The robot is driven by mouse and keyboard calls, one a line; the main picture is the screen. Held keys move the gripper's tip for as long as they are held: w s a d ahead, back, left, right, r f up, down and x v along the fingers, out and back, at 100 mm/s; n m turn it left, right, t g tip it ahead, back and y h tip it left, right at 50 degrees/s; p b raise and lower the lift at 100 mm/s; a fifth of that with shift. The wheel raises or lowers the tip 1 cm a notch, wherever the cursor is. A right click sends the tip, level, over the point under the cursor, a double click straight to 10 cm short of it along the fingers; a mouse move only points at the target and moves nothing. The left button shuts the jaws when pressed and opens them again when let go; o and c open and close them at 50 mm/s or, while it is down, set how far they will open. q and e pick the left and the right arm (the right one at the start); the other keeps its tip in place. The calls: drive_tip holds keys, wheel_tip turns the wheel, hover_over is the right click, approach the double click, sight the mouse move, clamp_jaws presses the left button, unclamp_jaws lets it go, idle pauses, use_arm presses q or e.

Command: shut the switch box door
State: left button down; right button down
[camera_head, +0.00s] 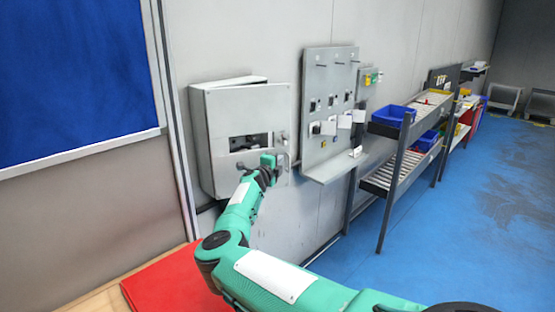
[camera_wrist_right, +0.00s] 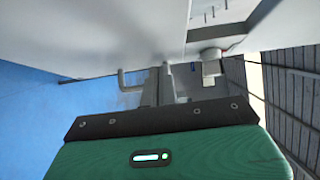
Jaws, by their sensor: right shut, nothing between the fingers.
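The grey switch box (camera_head: 231,82) hangs on the wall left of centre. Its door (camera_head: 216,112), with a dark cut-out window, covers its front. The top edges look angled to each other, so the door seems a little ajar; I cannot tell the exact gap. My right gripper (camera_head: 281,164) is shut with nothing in it, at the door's lower right by the handle area; I cannot tell whether it touches. In the right wrist view its fingers (camera_wrist_right: 160,86) point up under a pale panel, beside a hook-shaped metal piece (camera_wrist_right: 126,80). My left gripper is out of view.
A grey panel (camera_head: 314,75) with switches and a ledge is on the wall just right of the box. Farther right stands a rack (camera_head: 397,178) with blue bins (camera_head: 393,115). A red mat (camera_head: 160,286) lies below. The blue floor (camera_head: 450,250) at right is clear.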

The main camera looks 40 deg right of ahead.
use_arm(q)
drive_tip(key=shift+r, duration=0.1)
use_arm(e)
drive_tip(key=shift+w+d, duration=0.25)
drive_tip(key=shift+w, duration=0.15)
